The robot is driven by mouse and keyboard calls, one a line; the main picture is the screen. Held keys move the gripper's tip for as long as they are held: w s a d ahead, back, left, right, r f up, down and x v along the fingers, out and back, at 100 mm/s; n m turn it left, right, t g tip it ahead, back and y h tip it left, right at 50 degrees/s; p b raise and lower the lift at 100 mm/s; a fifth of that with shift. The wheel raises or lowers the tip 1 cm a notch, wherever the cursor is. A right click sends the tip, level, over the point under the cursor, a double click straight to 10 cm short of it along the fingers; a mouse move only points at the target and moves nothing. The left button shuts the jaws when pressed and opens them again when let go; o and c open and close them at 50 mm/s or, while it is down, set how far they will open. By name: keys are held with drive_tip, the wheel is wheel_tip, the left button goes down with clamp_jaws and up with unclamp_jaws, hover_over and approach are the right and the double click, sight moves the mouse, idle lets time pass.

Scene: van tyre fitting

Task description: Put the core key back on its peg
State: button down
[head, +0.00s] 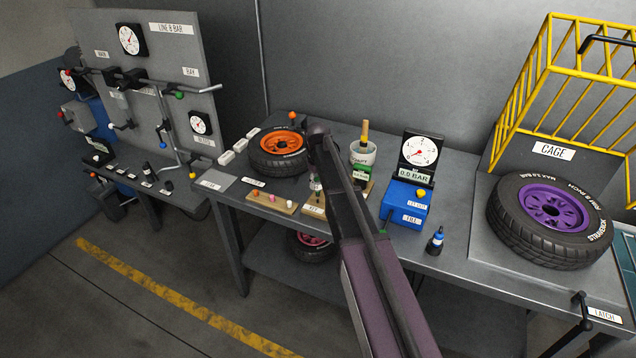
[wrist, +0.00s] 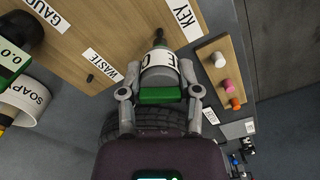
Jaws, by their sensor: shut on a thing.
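My gripper (wrist: 160,92) is shut on the core key (wrist: 160,72), a white-labelled cylinder with a green band and a dark tip. The tip points toward the top of the wrist view, over the wooden board (wrist: 125,35) near its KEY label (wrist: 182,14). In the head view the core key (head: 316,188) hangs above the board, partly hidden by my arm. A small dark peg (wrist: 89,77) stands on the board near the WASTE label (wrist: 104,67). No peg shows by the KEY label; the core key may hide one. I cannot tell whether the tip touches the board.
A wooden rail with coloured caps (wrist: 233,70) lies close on the right. The soap pot (head: 362,153) and a green-display gauge (head: 361,174) stand nearby. An orange-rimmed tyre (head: 278,152) lies behind on the bench. A blue gauge unit (head: 406,203) stands to the right.

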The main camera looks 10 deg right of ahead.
drive_tip(key=shift+f+b, duration=1.3)
drive_tip(key=shift+f, duration=0.05)
idle(2.2)
drive_tip(key=shift+c, duration=1.1)
unclamp_jaws()
drive_tip(key=shift+r, duration=0.25)
wheel_tip(320, 180, up, 8)
drive_tip(key=p, duration=0.8)
drive_tip(key=shift+f, duration=0.1)
drive_tip(key=s+f+m+b, duration=0.1)
drive_tip(key=s+f+m, duration=0.1)
drive_tip(key=s, duration=1.2)
drive_tip(key=s+f+m+b, duration=0.1)
drive_tip(key=s+m+b, duration=0.1)
drive_tip(key=s, duration=1.3)
drive_tip(key=shift+a+f+m, duration=0.25)
drive_tip(key=shift+f+m, duration=0.1)
drive_tip(key=shift+m, duration=0.05)
